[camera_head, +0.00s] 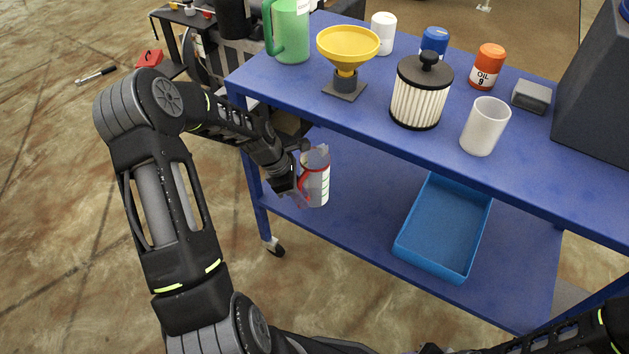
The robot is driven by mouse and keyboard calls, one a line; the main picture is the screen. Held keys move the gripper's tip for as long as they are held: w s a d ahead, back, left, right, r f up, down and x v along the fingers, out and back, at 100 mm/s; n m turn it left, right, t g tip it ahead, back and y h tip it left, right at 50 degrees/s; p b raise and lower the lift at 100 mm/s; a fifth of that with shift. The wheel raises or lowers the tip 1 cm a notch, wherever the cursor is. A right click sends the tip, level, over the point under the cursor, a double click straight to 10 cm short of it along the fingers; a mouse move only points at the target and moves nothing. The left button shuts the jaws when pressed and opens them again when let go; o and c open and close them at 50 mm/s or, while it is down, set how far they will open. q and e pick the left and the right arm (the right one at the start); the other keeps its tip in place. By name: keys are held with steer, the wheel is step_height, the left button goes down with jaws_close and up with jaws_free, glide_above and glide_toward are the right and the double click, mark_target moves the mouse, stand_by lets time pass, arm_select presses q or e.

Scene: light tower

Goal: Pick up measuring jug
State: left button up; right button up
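The measuring jug (318,186) is a clear, upright vessel with a red handle and pale markings. It shows at the left end of the cart's lower shelf (360,215), below the top's front edge. I cannot tell whether its base touches the shelf. My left gripper (301,178) is at the handle side of the jug, coming in from the left. Its fingers overlap the handle in the view, and I cannot tell whether they are closed on it. My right arm shows only at the bottom right; its gripper is not in view.
The blue cart top (370,115) overhangs the jug. It carries a green jug (291,32), a yellow funnel (347,45), a filter (421,95), a white cup (484,127) and an oil can (488,67). A blue tray (402,257) lies right on the lower shelf.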

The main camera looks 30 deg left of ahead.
arm_select(q)
steer(key=shift+x, duration=0.95)
jaws_close()
